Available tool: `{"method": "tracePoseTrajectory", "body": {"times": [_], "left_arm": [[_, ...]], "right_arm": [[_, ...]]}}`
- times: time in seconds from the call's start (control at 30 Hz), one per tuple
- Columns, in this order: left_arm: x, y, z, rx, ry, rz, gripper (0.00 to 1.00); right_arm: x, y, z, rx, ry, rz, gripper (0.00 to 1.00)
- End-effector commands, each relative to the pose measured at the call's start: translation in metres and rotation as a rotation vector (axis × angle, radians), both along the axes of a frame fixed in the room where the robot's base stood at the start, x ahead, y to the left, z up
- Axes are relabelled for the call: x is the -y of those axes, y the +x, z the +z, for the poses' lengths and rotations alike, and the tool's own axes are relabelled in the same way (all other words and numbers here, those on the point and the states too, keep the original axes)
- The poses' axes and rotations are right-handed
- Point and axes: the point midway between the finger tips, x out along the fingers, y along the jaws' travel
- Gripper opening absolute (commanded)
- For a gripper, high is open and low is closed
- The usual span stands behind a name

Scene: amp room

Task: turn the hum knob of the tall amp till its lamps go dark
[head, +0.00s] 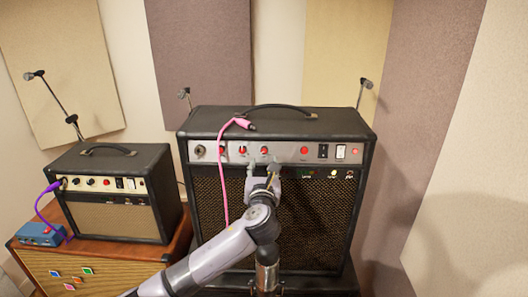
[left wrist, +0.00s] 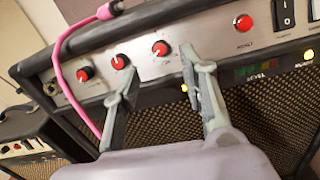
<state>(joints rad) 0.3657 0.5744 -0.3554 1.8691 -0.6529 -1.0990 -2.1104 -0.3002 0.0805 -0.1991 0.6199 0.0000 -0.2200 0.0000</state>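The tall amp (head: 278,121) stands in the middle of the head view. Its silver panel carries several red-capped knobs. I cannot read for certain which is the hum knob. In the left wrist view one red knob (left wrist: 160,48) shows just beyond and between my fingertips, and another (left wrist: 243,22) sits farther right. My left gripper (head: 262,163) is open and empty in front of the panel's lower edge; its fingers also show in the left wrist view (left wrist: 162,64). Below the panel a yellow lamp (left wrist: 308,55) is lit, beside a dim level display (left wrist: 260,70). My right gripper is out of view.
A pink cable (head: 225,185) hangs down the tall amp's front, left of my gripper. A smaller amp (head: 112,192) and a blue pedal (head: 40,234) with a purple cable stand on a wooden cabinet (head: 100,264) at left. Microphone stands are behind.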

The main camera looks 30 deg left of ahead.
Motion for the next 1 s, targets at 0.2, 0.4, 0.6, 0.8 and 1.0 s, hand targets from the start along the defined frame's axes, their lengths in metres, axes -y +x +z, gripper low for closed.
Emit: {"method": "tracePoseTrajectory", "body": {"times": [0.2, 0.4, 0.6, 0.8, 1.0], "left_arm": [[-0.023, 0.037, 0.001, 0.000, -0.003, 0.002, 0.39], [-0.035, 0.056, 0.001, 0.001, -0.003, 0.000, 0.39], [-0.039, 0.061, -0.001, -0.001, -0.003, 0.000, 0.39], [-0.038, 0.061, -0.001, -0.001, -0.003, -0.001, 0.39], [-0.038, 0.061, -0.001, -0.001, -0.003, -0.001, 0.27]], "right_arm": [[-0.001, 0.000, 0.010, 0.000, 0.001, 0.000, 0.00], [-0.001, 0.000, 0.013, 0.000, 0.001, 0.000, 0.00], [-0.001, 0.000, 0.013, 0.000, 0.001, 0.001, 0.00], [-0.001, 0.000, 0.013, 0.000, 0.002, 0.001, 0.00], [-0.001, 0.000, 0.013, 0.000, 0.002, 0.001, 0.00]]}}
